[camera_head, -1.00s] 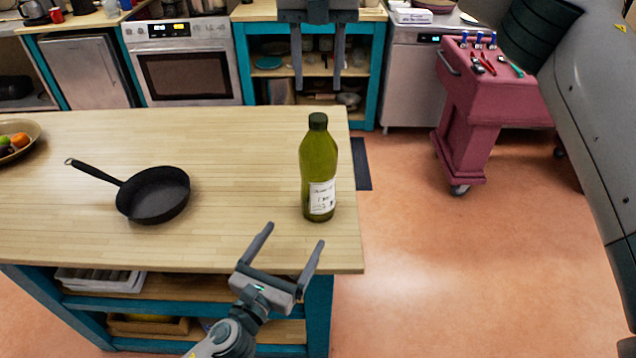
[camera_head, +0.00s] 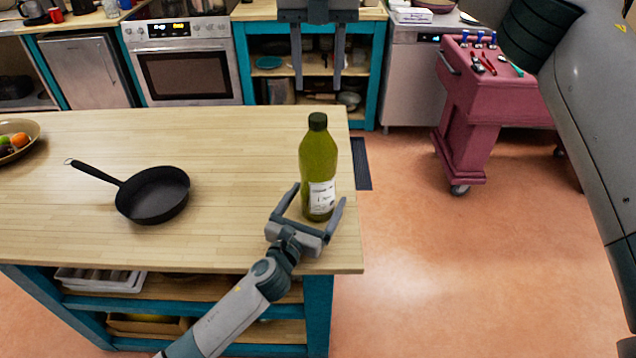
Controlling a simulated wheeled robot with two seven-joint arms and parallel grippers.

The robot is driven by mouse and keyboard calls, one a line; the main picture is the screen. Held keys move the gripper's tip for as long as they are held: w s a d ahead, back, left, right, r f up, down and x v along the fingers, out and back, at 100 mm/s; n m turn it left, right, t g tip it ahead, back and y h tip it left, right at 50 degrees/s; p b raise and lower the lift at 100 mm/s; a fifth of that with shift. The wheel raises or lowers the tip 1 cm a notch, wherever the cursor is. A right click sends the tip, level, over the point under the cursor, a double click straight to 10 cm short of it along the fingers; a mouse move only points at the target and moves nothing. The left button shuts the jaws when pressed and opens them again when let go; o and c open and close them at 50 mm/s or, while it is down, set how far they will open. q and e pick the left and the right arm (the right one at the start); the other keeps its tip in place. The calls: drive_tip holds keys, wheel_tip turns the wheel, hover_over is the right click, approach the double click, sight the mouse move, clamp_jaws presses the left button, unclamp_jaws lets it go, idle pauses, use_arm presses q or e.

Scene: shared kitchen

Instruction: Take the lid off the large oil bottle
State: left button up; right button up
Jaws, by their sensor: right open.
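The large oil bottle (camera_head: 318,160) is green with a white label and stands upright near the right end of the wooden counter. Its dark lid (camera_head: 318,121) is on the neck. My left gripper (camera_head: 318,196) reaches in from the lower left, with its fingers spread to either side of the bottle's lower part. It looks open; whether a finger touches the bottle is unclear. My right gripper (camera_head: 318,86) points down at the top of the view, open and empty. Its fingertips appear just above the lid in the picture, with a gap between them and it.
The counter (camera_head: 80,240) also holds a black frying pan (camera_head: 153,196) left of the bottle and a fruit bowl (camera_head: 33,130) at the far left. A red tool cart (camera_head: 470,110) stands on the floor to the right. Counter space around the bottle is clear.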

use_arm(q)
drive_tip(key=shift+w+d, duration=0.1)
drive_tip(key=shift+w, duration=0.05)
drive_tip(key=c, duration=2.2)
use_arm(e)
drive_tip(key=m, duration=0.4)
drive_tip(key=shift+m, duration=0.3)
drive_tip(key=m, duration=0.8)
drive_tip(key=shift+m, duration=0.4)
drive_tip(key=m, duration=0.4)
drive_tip(key=shift+m, duration=0.3)
drive_tip(key=shift+f, duration=0.1)
